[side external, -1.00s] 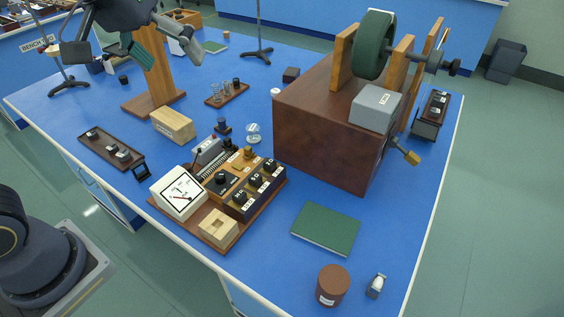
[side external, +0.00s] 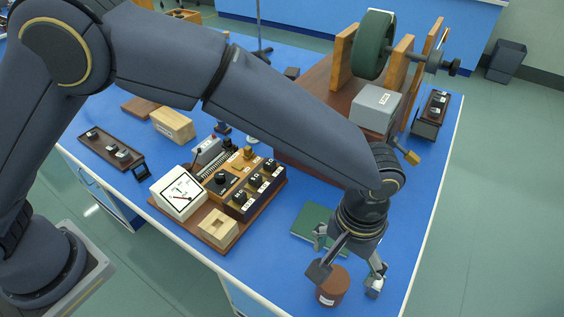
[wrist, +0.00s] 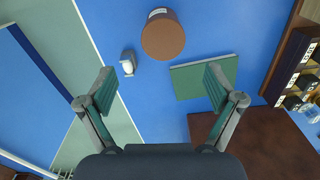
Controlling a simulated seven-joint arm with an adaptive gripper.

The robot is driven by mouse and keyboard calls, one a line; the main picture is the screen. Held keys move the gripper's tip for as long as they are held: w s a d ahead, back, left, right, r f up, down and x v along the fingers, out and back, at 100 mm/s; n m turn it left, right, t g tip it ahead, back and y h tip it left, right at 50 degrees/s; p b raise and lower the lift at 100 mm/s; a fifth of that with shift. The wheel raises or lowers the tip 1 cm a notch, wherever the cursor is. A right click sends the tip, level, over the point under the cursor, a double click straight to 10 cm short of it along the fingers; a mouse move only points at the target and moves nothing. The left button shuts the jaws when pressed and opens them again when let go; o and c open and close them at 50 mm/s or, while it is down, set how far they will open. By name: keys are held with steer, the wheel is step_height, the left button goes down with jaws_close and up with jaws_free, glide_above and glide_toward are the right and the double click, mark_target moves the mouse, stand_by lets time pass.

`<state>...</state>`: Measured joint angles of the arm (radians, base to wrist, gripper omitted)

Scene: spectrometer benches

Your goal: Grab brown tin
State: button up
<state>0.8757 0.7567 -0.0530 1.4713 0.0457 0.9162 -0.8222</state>
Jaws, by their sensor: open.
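The brown tin (side external: 333,286) stands upright near the front corner of the blue bench, partly covered by a finger of my gripper in the side view. In the wrist view the tin (wrist: 163,38) shows from above at the upper middle, beyond the fingertips. My gripper (side external: 347,275) is over the front of the bench, close to the tin and pointing down. In the wrist view my gripper (wrist: 160,82) has its fingers wide apart with nothing between them.
A green book (wrist: 205,77) lies beside the tin. A small object with a white top (wrist: 128,63) is on its other side. The bench edge (side external: 408,290) is near.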

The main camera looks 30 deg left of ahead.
mark_target(336, 278)
step_height(336, 278, down, 6)
steer(key=shift+r, duration=0.1)
steer(key=shift+a+f, duration=0.15)
steer(key=shift+f, duration=1.25)
steer(key=shift+a+f, duration=0.1)
steer(key=shift+f, duration=1.3)
steer(key=shift+c, duration=0.3)
steer(key=c, duration=1.3)
steer(key=shift+o, duration=0.2)
steer(key=shift+r, duration=0.15)
